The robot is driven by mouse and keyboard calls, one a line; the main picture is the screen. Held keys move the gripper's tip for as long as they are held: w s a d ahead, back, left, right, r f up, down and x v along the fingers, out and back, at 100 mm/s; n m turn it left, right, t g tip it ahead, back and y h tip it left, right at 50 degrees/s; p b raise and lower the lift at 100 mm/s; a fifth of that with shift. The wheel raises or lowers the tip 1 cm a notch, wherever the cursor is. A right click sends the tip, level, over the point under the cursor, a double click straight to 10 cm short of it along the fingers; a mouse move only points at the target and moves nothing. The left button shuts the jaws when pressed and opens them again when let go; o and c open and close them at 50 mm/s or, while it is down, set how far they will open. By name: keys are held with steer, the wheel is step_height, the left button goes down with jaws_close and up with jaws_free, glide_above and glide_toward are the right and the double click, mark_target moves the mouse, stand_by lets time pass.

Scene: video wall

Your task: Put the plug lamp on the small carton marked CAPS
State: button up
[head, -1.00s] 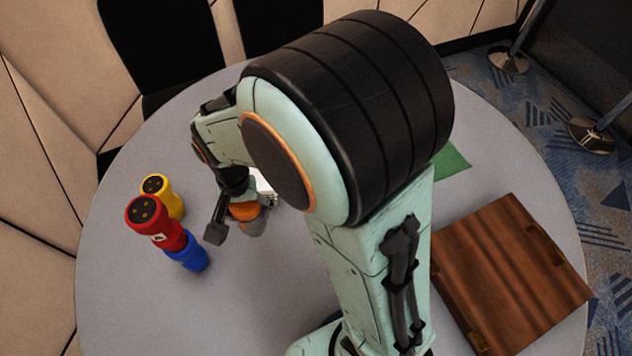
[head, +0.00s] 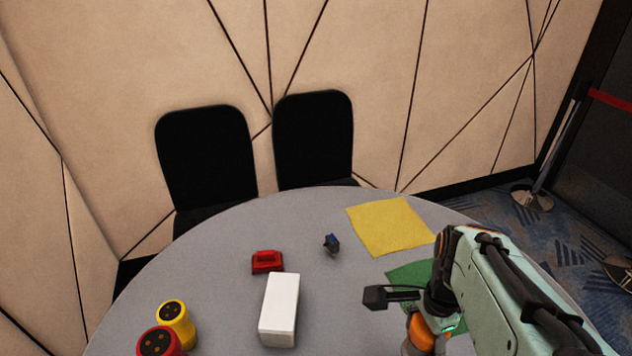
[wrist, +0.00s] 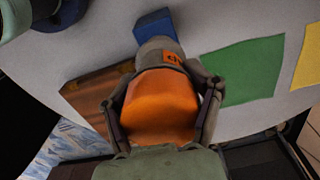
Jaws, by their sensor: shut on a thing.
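My gripper (head: 409,315) is shut on an orange and grey plug-shaped thing, apparently the plug lamp (head: 420,335). In the wrist view the lamp (wrist: 155,105) sits between both fingers, orange nearest and a grey end beyond with an orange mark. A white box-shaped carton (head: 280,308) stands on the table left of my gripper, apart from it. I can read no CAPS lettering on it. A blue block-like thing (wrist: 155,24) shows past the lamp's grey end in the wrist view, partly hidden; I cannot tell whether it is a carton.
On the round grey table (head: 230,265) are a red block (head: 267,261), a small dark blue thing (head: 331,244), yellow (head: 176,322) and red (head: 158,342) plugs, and yellow (head: 390,226) and green (head: 408,276) cloths. A brown wooden case (wrist: 95,88) shows in the wrist view.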

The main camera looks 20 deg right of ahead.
steer(key=shift+s+d+f+m, duration=0.4)
steer(key=shift+s+d, duration=0.2)
steer(key=shift+d, duration=0.1)
step_height(320, 180, down, 7)
steer(key=shift+f, duration=0.1)
steer(key=o, duration=1.4)
steer(key=shift+c, duration=0.2)
step_height(320, 180, up, 12)
steer(key=shift+r, duration=0.1)
